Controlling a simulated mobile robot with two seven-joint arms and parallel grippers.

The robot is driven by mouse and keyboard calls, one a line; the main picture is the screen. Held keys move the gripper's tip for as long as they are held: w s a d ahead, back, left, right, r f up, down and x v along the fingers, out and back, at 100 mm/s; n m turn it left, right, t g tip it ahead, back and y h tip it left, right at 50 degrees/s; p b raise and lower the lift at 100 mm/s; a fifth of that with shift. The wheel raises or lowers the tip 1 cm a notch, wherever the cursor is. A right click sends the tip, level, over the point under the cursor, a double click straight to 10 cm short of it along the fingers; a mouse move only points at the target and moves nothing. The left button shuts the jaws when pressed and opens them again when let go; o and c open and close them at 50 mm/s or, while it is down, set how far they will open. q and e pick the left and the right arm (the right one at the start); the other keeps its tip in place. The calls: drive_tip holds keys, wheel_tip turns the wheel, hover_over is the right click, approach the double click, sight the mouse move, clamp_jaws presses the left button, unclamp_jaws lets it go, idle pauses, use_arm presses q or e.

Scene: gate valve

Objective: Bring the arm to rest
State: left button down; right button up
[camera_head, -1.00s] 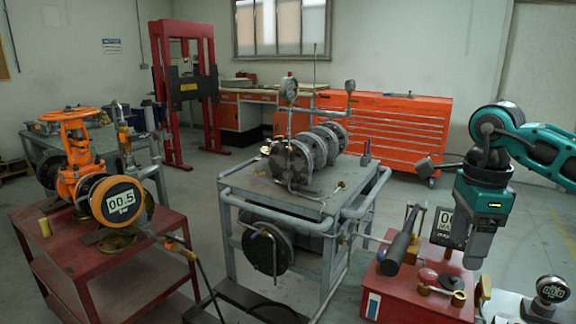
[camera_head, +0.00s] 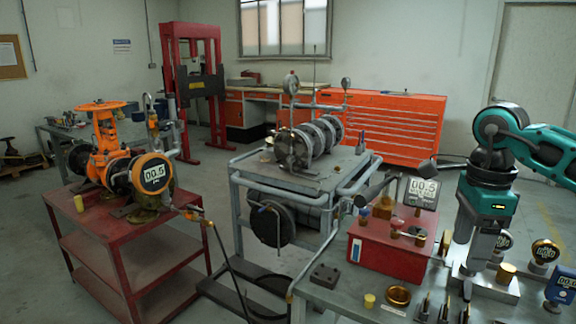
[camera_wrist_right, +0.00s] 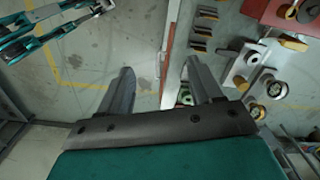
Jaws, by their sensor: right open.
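My right arm (camera_head: 487,205) comes in from the right in the head view, with its teal wrist hanging straight down. My right gripper (camera_head: 466,285) points down over the front bench, left of the gauges there. In the wrist view the right gripper (camera_wrist_right: 160,66) has its two fingers spread wide apart, with nothing between them. The orange gate valve (camera_head: 105,143) stands on the red cart (camera_head: 125,225) at the left, well away from the gripper. My left gripper does not show in the head view.
A red box (camera_head: 388,255) with fittings stands on the grey front bench (camera_head: 345,295), left of the gripper. Gauges (camera_head: 545,252) stand to its right. A grey cart with a flanged pipe assembly (camera_head: 305,145) is mid-room.

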drive_tip(key=s+a+f+g+y, duration=0.1)
drive_tip(key=a+f+y, duration=0.25)
drive_tip(key=a, duration=0.45)
drive_tip(key=s+a+f+g+y, duration=0.1)
drive_tip(key=s+a+f+y, duration=0.2)
drive_tip(key=a, duration=0.4)
drive_tip(key=s+a+r+m+t+y, duration=0.1)
drive_tip(key=s+a+m+t+y, duration=0.25)
drive_tip(key=a+m+y, duration=0.9)
drive_tip(key=w+d+f+m+t+h, duration=0.1)
drive_tip(key=d+f+m+t+h, duration=0.3)
drive_tip(key=m+t, duration=0.6)
drive_tip(key=w+d+f+m+t+h, duration=0.25)
drive_tip(key=f+m+t+h, duration=0.35)
drive_tip(key=m, duration=0.8)
drive_tip(key=s+d+f+m+g+h, duration=0.3)
drive_tip(key=s+f+m, duration=0.3)
drive_tip(key=f, duration=0.3)
drive_tip(key=s+d+f+m+g+h, duration=0.3)
drive_tip(key=s+d+f+m, duration=0.3)
drive_tip(key=s+f, duration=0.2)
drive_tip(key=shift+f+g+h, duration=0.35)
drive_tip(key=shift+f+h, duration=0.15)
drive_tip(key=shift+f, duration=0.25)
